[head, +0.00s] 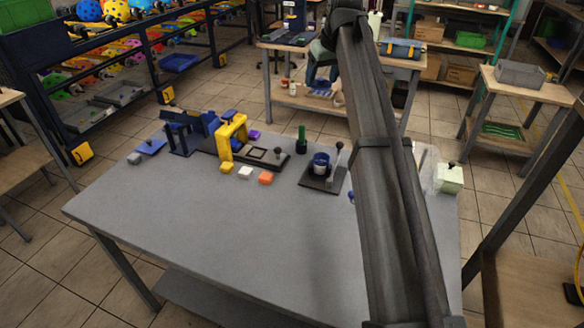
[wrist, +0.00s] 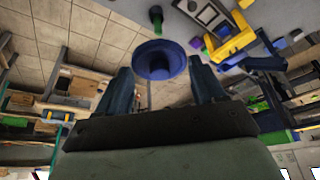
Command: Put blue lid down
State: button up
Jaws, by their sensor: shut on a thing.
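The lid is clear of the grey table, in the air. In the head view I cannot clearly make out the lid. A blue cup (head: 321,163) stands on a dark plate with a lever on the table.
The grey table (head: 230,240) has a wide clear area in front. A pale box (head: 449,178) stands at the right.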

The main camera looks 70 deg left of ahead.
jog(key=s+f, duration=0.5)
jog(key=f, duration=0.8)
jog(key=n+g+h, duration=0.1)
jog(key=n+g, duration=0.2)
jog(key=n, duration=0.6)
send_over(284, 185)
jog(key=d, duration=0.1)
notch_tip(284, 185, down, 9)
jog(key=shift+w+f, duration=0.15)
jog(key=shift+f, duration=1.55)
jog(key=shift+w+f, duration=0.15)
jog(key=shift+f, duration=1.5)
jog(key=shift+w+f, duration=0.15)
jog(key=shift+f, duration=1.55)
jog(key=shift+f, duration=0.1)
jog(key=o, duration=1)
jog(key=v, duration=1.2)
jog(key=shift+w+a, duration=0.1)
